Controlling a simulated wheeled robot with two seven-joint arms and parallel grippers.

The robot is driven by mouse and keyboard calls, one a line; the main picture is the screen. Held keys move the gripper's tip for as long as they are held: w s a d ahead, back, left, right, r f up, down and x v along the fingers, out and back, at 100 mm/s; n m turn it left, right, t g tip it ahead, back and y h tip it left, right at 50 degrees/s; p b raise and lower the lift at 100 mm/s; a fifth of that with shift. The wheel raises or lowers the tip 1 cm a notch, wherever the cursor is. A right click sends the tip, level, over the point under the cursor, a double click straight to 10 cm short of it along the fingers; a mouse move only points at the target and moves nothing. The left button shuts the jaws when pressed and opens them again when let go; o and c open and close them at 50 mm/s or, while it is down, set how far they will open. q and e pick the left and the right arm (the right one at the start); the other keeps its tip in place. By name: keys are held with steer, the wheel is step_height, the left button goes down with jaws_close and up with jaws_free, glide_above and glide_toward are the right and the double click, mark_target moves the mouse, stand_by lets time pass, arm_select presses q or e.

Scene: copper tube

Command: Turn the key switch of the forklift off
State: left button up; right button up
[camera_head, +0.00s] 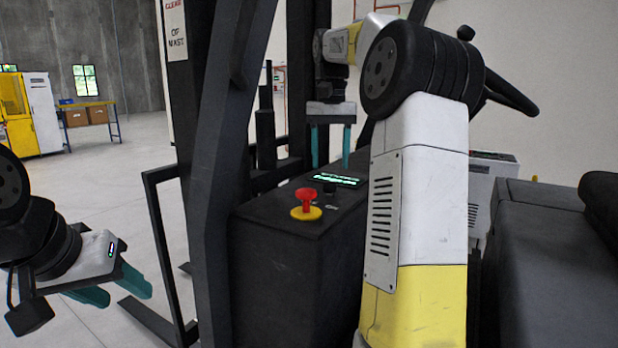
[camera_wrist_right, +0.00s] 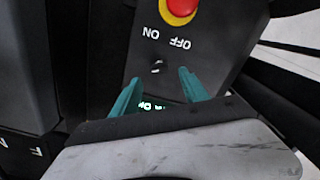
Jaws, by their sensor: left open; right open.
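The forklift's key switch (camera_wrist_right: 157,67) is a small dark part on the black console, near printed ON and OFF labels. Its exact turn is too small to tell. In the head view a dark key or knob (camera_head: 330,188) shows beside the red button. My right gripper (camera_head: 330,165) points down over the console, its teal fingers apart. In the right wrist view the key switch lies between and just beyond the tips of this gripper (camera_wrist_right: 161,76), with no contact visible. My left gripper (camera_head: 128,296) is open and empty at the lower left, away from the console.
A red emergency button on a yellow base (camera_head: 306,212) stands close to the key switch. A lit green display (camera_head: 337,180) lies behind it. Black mast posts (camera_head: 212,150) stand left of the console, the seat (camera_head: 550,260) at the right. Open floor lies at the left.

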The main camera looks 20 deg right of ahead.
mark_target(330, 187)
steer(key=shift+f, duration=2.7)
jaws_close()
